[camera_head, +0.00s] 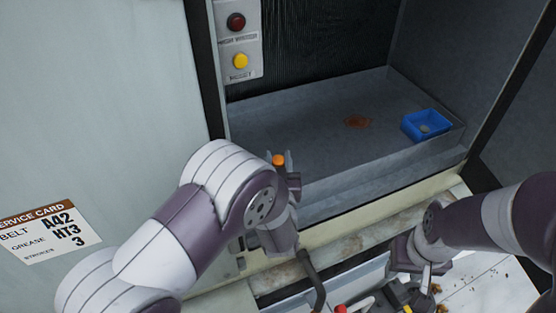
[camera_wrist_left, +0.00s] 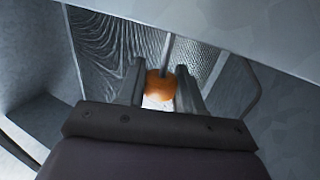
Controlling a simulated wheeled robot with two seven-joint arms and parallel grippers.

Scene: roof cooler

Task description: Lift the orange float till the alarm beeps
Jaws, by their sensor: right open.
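The orange float (camera_head: 278,160) shows at the tip of my left gripper (camera_head: 282,168) in the head view. In the left wrist view the float (camera_wrist_left: 160,85) lies between the two fingers of my left gripper (camera_wrist_left: 160,75), with a thin rod rising above it and a white part below. The fingers are close to its sides, but I cannot tell whether they touch it. My right gripper (camera_head: 428,278) is low at the right, open and away from the float; its tips are partly hard to see.
A red lamp (camera_head: 236,21) and a yellow button (camera_head: 240,61) sit on a panel at the cooler's opening. A blue box (camera_head: 426,125) stands in the grey pan (camera_head: 300,125), near a rusty patch. A service card (camera_head: 45,232) is on the left door. Tools lie at the bottom.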

